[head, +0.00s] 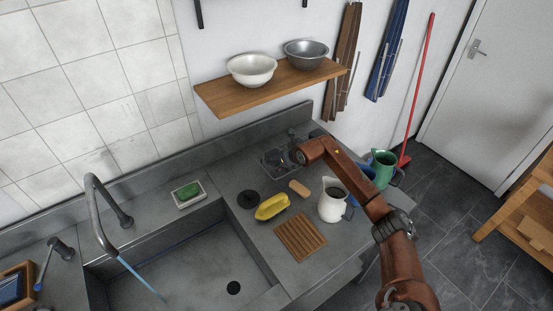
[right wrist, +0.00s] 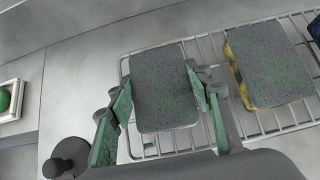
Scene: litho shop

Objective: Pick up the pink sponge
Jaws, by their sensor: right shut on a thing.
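A sponge (right wrist: 165,88) with a speckled grey-green scouring top lies between the fingers of my right gripper (right wrist: 158,92) in the right wrist view. The fingers with green pads close on its two sides. In the head view my right gripper (head: 289,158) is over the rack (head: 267,166), mostly hidden by the arm. My left gripper is not in view.
A yellow item (head: 272,207), a tan block (head: 299,188), a white pitcher (head: 333,201) and a slatted wooden board (head: 300,237) stand near the rack. A black disc (head: 248,199) lies left. The sink (head: 185,270) and a shelf with bowls (head: 270,88) are close by.

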